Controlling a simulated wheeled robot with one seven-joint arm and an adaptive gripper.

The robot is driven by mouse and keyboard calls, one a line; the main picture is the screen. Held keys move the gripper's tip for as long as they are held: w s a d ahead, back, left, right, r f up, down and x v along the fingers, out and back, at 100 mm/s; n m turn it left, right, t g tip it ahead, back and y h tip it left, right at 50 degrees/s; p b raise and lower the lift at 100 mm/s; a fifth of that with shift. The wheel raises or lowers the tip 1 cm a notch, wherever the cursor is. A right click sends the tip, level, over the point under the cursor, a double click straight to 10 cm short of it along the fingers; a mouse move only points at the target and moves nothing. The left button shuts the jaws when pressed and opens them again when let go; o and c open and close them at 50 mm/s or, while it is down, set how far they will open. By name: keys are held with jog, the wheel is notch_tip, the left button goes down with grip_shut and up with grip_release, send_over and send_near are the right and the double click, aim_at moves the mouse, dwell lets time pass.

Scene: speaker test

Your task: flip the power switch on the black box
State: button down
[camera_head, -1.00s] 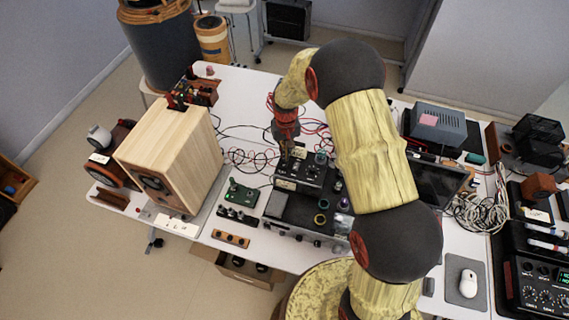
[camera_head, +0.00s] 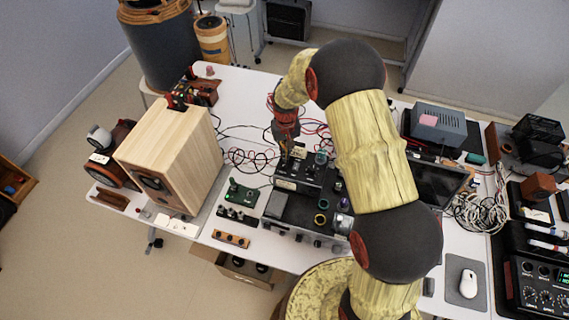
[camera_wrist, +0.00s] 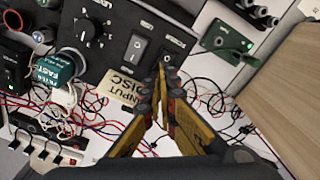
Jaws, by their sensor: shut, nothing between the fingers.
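The black box (camera_wrist: 100,15) fills the top left of the wrist view, with a large round knob (camera_wrist: 86,30) and a rocker switch (camera_wrist: 137,45) on its panel. A second switch (camera_wrist: 171,50) sits right of that rocker, with small lettering I cannot read surely. My gripper (camera_wrist: 163,68) is shut and empty, its fingertips at this second switch and partly covering it. I cannot tell whether they touch it. In the head view, my gripper (camera_head: 285,150) points down at the far edge of the black box (camera_head: 309,174).
A tan tag reading "INPUT DISC" (camera_wrist: 121,86) lies beside the fingers. Red and black cables (camera_wrist: 95,118) run over the white table. A wooden speaker (camera_head: 172,157) stands to the left, and a green circuit board (camera_head: 242,192) lies between it and the box.

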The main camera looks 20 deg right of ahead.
jog(key=shift+f+b, duration=0.7)
jog(key=shift+f, duration=0.4)
dwell(0.6)
jog(key=shift+r+p, duration=1.9)
jog(key=shift+r, duration=1.65)
jog(key=shift+s+f, duration=0.1)
jog(key=shift+f, duration=0.05)
